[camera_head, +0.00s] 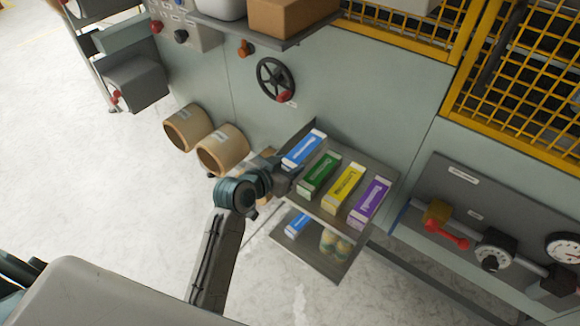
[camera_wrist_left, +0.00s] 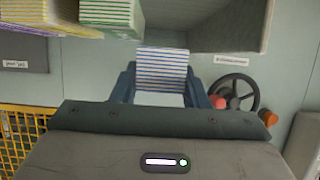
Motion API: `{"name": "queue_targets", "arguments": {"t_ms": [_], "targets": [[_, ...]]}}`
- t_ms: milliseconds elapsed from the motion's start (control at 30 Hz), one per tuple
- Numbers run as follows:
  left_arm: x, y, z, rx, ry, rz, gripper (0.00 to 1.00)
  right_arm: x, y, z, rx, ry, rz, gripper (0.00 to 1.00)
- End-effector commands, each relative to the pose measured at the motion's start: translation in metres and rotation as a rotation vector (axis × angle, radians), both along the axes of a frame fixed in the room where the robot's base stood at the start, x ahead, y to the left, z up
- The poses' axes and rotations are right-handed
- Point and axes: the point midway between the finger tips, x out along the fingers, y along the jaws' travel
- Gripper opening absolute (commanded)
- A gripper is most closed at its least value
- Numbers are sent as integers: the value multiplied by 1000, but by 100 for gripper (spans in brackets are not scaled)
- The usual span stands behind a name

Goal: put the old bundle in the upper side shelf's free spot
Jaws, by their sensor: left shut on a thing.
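My left gripper (camera_head: 288,178) is at the left end of the upper side shelf (camera_head: 321,205). It is shut on a blue-and-white bundle (camera_head: 303,150), whose striped end shows between the fingers in the left wrist view (camera_wrist_left: 162,70). The blue bundle is at the left of the row, beside a green bundle (camera_head: 319,174), with a gap between them. I cannot tell whether it rests on the shelf or is just above it. A yellow bundle (camera_head: 343,188) and a purple bundle (camera_head: 370,203) stand further right. My right gripper is not in view.
The lower shelf (camera_head: 318,262) holds another blue bundle (camera_head: 297,224) and tan rolls (camera_head: 335,244). Two brown cylinders (camera_head: 222,150) stick out of the machine wall to the left. A black handwheel (camera_head: 276,80) is above the shelf. A control panel (camera_head: 490,215) is to the right.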

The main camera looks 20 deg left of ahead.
Motion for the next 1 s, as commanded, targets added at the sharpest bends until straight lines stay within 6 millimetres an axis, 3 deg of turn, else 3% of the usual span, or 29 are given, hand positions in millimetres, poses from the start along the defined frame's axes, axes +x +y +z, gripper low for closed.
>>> {"name": "queue_targets", "arguments": {"t_ms": [167, 400, 1000], "targets": [[8, -1, -6, 0, 2, -1, 14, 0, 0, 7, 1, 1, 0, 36], [8, -1, -35, 0, 1, 0, 14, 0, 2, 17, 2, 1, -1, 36], [7, -1, -48, 1, 2, 0, 14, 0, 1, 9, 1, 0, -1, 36]]}}
